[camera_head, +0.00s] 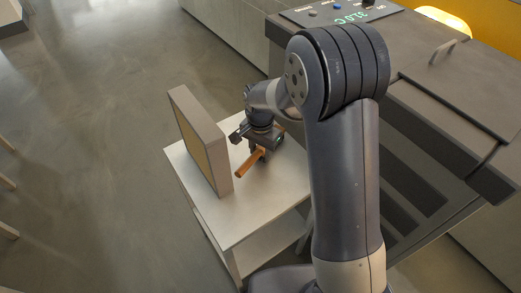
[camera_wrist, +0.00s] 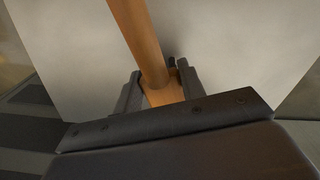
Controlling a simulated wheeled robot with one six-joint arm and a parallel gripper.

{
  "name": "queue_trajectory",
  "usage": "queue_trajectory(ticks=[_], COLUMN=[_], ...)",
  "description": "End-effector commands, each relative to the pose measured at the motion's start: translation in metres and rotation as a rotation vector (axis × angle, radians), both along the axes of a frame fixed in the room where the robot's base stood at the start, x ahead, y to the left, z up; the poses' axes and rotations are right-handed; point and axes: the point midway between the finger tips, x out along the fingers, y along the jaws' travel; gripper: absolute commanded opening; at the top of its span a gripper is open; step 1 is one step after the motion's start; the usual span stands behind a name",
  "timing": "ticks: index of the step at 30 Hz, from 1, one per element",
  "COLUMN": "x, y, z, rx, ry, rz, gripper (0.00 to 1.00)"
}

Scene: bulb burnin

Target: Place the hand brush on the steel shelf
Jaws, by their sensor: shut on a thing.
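The hand brush (camera_head: 247,166) shows as an orange-brown wooden handle slanting out from my gripper. My gripper (camera_head: 257,151) is over the pale steel shelf (camera_head: 262,207) and shut on the brush. In the wrist view, the handle (camera_wrist: 142,38) runs up between the two fingers of my gripper (camera_wrist: 158,92), with the pale shelf top (camera_wrist: 220,50) behind it. The bristles are not clearly visible. I cannot tell whether the brush touches the shelf top or hangs just above it.
A grey box-like panel (camera_head: 207,140) with a tan face stands upright on the left part of the shelf, close to the brush. A dark machine (camera_head: 425,90) with a green readout is to the right. The shelf top's front part is clear.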

Motion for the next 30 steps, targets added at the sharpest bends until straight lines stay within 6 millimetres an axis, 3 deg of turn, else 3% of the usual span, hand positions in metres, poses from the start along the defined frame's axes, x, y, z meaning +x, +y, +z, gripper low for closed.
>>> queue_trajectory(ticks=[9,10,17,26,30], x=[0.0,0.0,0.0,0.0,0.001], y=[0.0,0.0,0.0,0.0,0.0], z=[-0.004,-0.003,-0.002,0.0,0.015], rx=[0.0,0.0,0.0,0.0,0.001], ry=[0.0,0.0,0.0,0.0,-0.004], rz=[0.0,0.0,0.0,0.0,0.0], gripper=[0.2,0.4,0.59,0.6,0.6])
